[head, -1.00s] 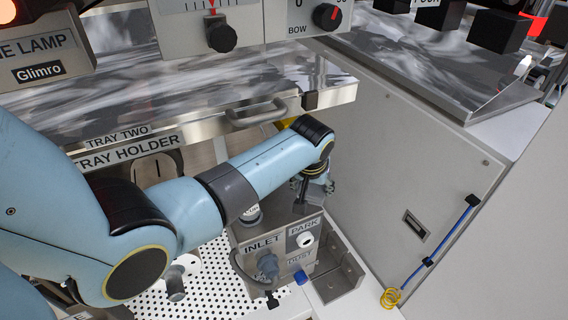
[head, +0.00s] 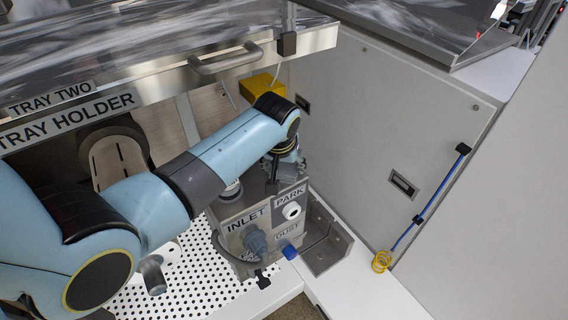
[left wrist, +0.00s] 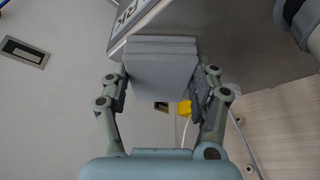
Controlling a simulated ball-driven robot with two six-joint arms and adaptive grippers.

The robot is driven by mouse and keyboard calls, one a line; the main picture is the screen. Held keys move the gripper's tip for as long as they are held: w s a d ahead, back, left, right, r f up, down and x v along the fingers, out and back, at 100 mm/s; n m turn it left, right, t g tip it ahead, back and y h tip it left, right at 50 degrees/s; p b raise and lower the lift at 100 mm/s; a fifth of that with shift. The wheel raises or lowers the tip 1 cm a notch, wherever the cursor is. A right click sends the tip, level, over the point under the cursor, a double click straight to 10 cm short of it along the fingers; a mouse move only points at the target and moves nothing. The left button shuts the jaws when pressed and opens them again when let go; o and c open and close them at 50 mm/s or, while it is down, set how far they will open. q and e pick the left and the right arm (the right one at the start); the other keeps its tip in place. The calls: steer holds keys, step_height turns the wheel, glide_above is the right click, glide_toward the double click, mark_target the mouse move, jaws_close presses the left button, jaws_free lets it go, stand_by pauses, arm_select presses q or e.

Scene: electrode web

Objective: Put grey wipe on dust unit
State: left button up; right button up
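The dust unit is a grey metal box (head: 232,222) with INLET, PARK and DUST labels, a blue knob and a hose fitting on its front. My left gripper (head: 287,168) is at the back right of the box's top, partly hidden by my arm. In the left wrist view, the grey wipe (left wrist: 160,72) is a folded, layered pad between the two fingers of my left gripper (left wrist: 162,88), which touch its sides. The box's underside or side (left wrist: 240,40) is close behind the wipe; whether they touch I cannot tell. My right gripper is not in view.
A white perforated plate (head: 200,284) lies left of the unit, and an open metal bracket (head: 328,252) stands at its right. A tray with a handle (head: 226,62) overhangs behind. A yellow block (head: 259,84) is behind my arm. A blue hose (head: 432,200) hangs on the right panel.

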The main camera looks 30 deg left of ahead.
mark_target(283, 172)
arm_select(q)
steer(key=o, duration=0.4)
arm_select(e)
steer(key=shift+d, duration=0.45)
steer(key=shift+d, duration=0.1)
arm_select(q)
steer(key=shift+r, duration=0.25)
steer(key=p+v, duration=0.1)
steer(key=v, duration=0.3)
steer(key=shift+d+r, duration=0.1)
steer(key=shift+r, duration=0.3)
steer(key=s+d, duration=0.1)
steer(key=s, duration=0.2)
steer(key=s+d, duration=0.2)
steer(key=s, duration=0.2)
steer(key=s+d, duration=0.1)
steer(key=s, duration=0.3)
steer(key=shift+s+d, duration=0.2)
steer(key=shift+d, duration=0.15)
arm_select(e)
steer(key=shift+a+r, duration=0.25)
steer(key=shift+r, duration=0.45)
